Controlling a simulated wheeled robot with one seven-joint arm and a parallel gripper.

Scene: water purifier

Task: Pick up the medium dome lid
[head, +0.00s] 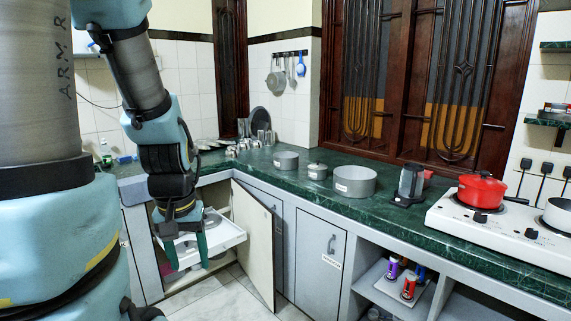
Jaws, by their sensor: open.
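A white pull-out tray (226,238) juts from the open corner cabinet under the counter. Grey round metal pieces (210,219) lie in it, partly hidden behind my gripper; they look like lids, but I cannot tell which one is the medium dome lid. My gripper (187,251) points down over the front left part of the tray. Its two green fingers are apart, and I see nothing held between them. Whether the fingertips touch anything in the tray is not clear.
The cabinet door (254,240) stands open just right of the tray. The green counter (300,205) runs above, with grey pots (355,181) and a stove (500,222) holding a red pot (481,190). Open shelves with small cans (408,287) are at lower right.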

